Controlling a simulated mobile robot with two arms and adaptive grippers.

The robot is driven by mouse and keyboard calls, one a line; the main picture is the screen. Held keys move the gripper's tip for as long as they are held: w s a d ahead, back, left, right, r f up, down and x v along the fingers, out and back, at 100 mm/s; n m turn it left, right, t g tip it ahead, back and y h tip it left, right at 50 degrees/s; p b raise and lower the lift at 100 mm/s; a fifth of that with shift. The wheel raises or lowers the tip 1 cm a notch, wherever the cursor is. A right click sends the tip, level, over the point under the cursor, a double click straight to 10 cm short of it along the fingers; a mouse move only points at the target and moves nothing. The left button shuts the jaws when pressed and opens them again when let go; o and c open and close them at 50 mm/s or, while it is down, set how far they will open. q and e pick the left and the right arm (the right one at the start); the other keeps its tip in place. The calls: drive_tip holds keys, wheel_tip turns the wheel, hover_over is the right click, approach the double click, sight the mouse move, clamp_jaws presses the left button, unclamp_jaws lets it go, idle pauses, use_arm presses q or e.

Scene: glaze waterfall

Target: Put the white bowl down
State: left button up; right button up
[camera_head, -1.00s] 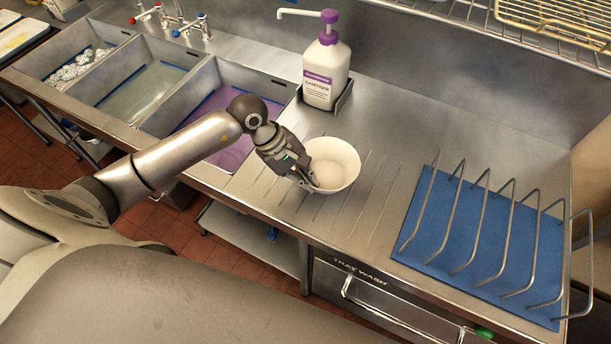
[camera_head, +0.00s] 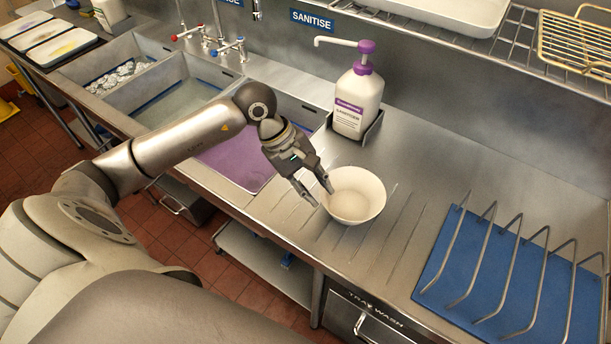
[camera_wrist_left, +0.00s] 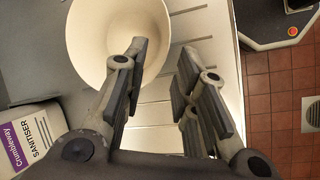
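The white bowl (camera_head: 357,205) sits upright on the ribbed steel drainboard (camera_head: 385,250), in front of the sanitiser bottle. My left gripper (camera_head: 321,194) is at the bowl's left side with its two fingers spread apart. In the left wrist view the bowl (camera_wrist_left: 100,40) lies just beyond the open fingers (camera_wrist_left: 163,53), with nothing clamped between them. One finger overlaps the bowl's rim in that view; I cannot tell if it touches. The bowl looks empty. My right gripper is not in view.
A sanitiser bottle (camera_head: 356,100) with a purple pump stands in a holder behind the bowl. A wire rack (camera_head: 540,270) stands on a blue mat (camera_head: 440,262) to the right. Sinks, one with purple liquid (camera_head: 240,155), lie left. Ribbed drainboard between bowl and mat is clear.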

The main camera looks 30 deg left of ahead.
use_arm(q)
drive_tip(key=b+v, duration=0.1)
drive_tip(key=v, duration=0.4)
idle(0.5)
